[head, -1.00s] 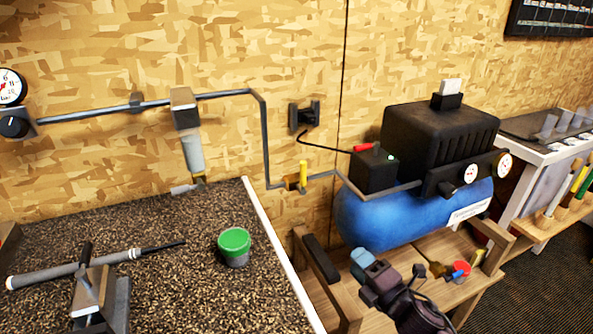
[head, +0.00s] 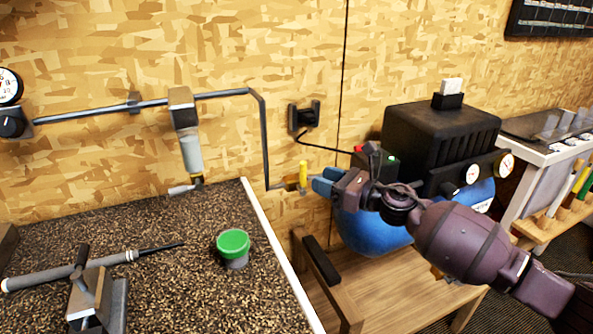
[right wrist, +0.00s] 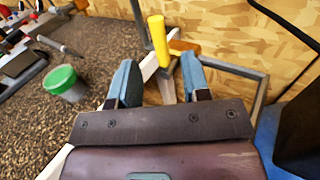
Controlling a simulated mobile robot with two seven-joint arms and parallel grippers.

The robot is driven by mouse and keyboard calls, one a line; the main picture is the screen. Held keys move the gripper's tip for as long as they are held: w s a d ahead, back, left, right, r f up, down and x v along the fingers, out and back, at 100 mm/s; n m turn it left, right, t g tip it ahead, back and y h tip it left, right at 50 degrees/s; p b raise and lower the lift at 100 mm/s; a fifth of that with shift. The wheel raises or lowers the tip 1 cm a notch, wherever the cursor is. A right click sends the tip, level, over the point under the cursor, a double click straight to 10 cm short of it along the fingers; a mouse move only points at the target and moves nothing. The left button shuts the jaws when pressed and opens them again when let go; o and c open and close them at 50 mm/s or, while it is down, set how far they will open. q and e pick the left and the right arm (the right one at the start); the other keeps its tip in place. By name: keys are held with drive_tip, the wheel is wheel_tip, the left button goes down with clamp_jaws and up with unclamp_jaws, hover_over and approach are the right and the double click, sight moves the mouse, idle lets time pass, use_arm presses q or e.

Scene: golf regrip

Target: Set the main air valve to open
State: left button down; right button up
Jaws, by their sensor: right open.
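The main air valve has a yellow lever handle (head: 303,174) standing upright on a brass body on the grey pipe, beside the workbench's right edge. In the right wrist view the yellow handle (right wrist: 158,40) rises just beyond and between my finger pads. My right gripper (head: 322,182) is open, with blue pads, just right of the handle in the head view; in the right wrist view its fingertips (right wrist: 158,75) are spread apart with nothing held between them. I cannot tell whether a pad touches the handle. My left gripper is not in view.
The blue compressor (head: 372,232) stands behind my right arm on a wooden stand (head: 400,300). A green-lidded pot (head: 234,246) and a clamped club shaft (head: 60,272) are on the workbench (head: 190,290). The pipe (head: 265,140) runs up the wall.

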sight(301, 176)
drive_tip(key=x, duration=0.8)
drive_tip(key=shift+b, duration=0.4)
clamp_jaws()
